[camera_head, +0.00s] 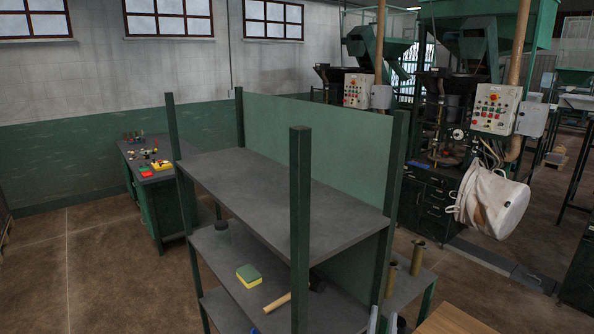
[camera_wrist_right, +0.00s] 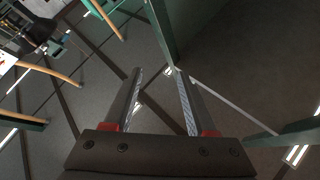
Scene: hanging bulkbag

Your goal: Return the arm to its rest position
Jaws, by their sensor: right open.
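My right gripper (camera_wrist_right: 158,72) is open in the right wrist view, with its two fingers apart and nothing between them. In the head view only what look like its fingertips (camera_head: 385,322) show at the bottom edge, right of the shelf unit. The white bulk bag (camera_head: 492,203) hangs at the right in the head view, by the machine and well away from these fingertips. My left gripper is in neither view.
A grey-topped shelf unit (camera_head: 280,195) with green posts fills the middle. A sponge (camera_head: 249,275) and a hammer (camera_head: 277,302) lie on its lower shelf. Brass-coloured tubes (camera_head: 417,257) stand to its right. A workbench (camera_head: 150,178) stands at the left. Floor is clear at lower left.

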